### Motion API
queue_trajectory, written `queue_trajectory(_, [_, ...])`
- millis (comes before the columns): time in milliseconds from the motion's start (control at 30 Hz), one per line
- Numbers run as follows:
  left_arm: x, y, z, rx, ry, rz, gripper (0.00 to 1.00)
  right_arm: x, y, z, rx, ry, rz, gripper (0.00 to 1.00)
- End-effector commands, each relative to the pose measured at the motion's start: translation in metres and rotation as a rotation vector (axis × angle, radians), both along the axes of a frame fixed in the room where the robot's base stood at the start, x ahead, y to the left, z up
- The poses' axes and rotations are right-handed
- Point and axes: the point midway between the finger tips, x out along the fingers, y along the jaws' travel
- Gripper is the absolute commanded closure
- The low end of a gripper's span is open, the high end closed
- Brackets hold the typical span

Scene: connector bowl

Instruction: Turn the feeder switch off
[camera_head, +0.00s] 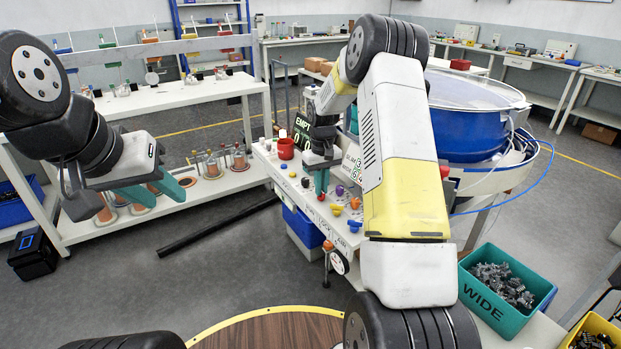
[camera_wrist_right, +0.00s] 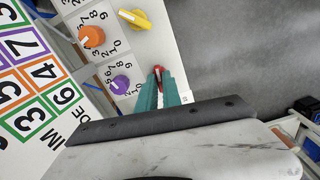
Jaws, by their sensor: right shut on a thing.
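The control panel (camera_head: 290,168) carries several coloured knobs and switches. My right gripper (camera_head: 321,188) is over its left part, pointing down. In the right wrist view my right gripper (camera_wrist_right: 159,84) has its teal fingers closed around a small red switch (camera_wrist_right: 158,70) near the panel's edge. Which switch is the feeder switch cannot be read, as its label is hidden. My left gripper (camera_head: 160,192) hangs away from the panel at the left, its teal fingers apart and empty.
A purple knob (camera_wrist_right: 120,84), an orange knob (camera_wrist_right: 91,37) and a yellow knob (camera_wrist_right: 133,18) sit close to the red switch. The blue bowl feeder (camera_head: 465,135) is behind my right arm. A teal bin (camera_head: 500,310) holds connectors.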

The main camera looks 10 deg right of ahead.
Motion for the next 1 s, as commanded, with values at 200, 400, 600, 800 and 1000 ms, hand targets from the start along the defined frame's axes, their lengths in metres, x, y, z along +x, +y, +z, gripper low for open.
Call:
queue_trajectory(200, [0.0000,0.0000,0.0000,0.000,0.000,0.000,0.64,0.0002,-0.0006,0.0005,0.000,-0.001,0.203,1.00])
queue_trajectory(400, [0.0000,0.0000,0.0000,0.000,0.000,0.000,0.64,0.0001,-0.0006,0.0006,0.000,0.000,0.393,1.00])
queue_trajectory(600, [0.0000,0.0000,0.0000,0.000,0.000,0.000,0.64,0.0002,-0.0004,0.0006,0.000,0.000,0.576,1.00])
queue_trajectory(800, [0.0000,0.0000,0.0000,0.000,0.000,0.000,0.64,0.0002,-0.0008,0.0005,-0.001,0.000,0.731,1.00])
queue_trajectory(1000, [0.0000,0.0000,0.0000,0.000,0.000,0.000,0.64,0.0005,-0.0002,0.0006,-0.001,-0.001,0.844,1.00])
